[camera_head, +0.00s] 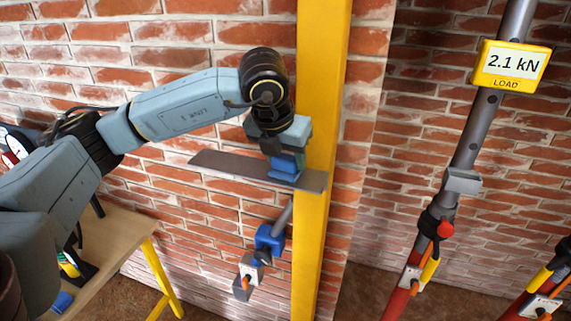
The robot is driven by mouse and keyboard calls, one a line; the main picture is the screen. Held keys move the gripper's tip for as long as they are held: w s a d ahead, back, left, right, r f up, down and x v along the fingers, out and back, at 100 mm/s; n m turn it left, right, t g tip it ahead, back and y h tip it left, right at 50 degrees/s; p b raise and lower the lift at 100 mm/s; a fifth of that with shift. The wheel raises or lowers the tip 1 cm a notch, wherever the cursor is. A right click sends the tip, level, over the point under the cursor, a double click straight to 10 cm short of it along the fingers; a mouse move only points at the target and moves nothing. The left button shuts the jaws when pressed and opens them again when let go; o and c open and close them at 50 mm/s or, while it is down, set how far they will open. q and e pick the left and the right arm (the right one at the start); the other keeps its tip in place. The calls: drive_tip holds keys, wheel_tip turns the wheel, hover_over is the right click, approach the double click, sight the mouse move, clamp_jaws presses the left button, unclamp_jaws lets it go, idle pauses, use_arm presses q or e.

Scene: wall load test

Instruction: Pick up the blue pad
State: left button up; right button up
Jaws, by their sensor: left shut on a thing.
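The blue pad (286,168) is a small blue block at the right part of a narrow grey shelf (225,163) on the brick wall. My left gripper (284,150) points down from above and is shut on the pad, its fingers partly covering it. The pad appears at the shelf's surface; I cannot tell whether it touches it. My right gripper is out of view.
A yellow post (318,120) stands close to the right of the gripper. Below the shelf is a blue clamp (268,240) on a grey rod. A wooden table (120,245) is at lower left. A pole with a yellow load display (510,66) stands right.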

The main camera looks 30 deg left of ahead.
sight(285, 158)
use_arm(q)
drive_tip(key=shift+s+d+r+b, duration=0.1)
drive_tip(key=shift+s+r+b, duration=0.1)
drive_tip(key=shift+r+b, duration=0.25)
wheel_tip(285, 158, up, 6)
drive_tip(key=shift+f+b, duration=0.1)
drive_tip(key=shift+b, duration=0.5)
drive_tip(key=s+d+b, duration=0.2)
drive_tip(key=s, duration=0.7)
drive_tip(key=s+d+b, duration=0.2)
drive_tip(key=s, duration=0.8)
drive_tip(key=shift+d, duration=0.25)
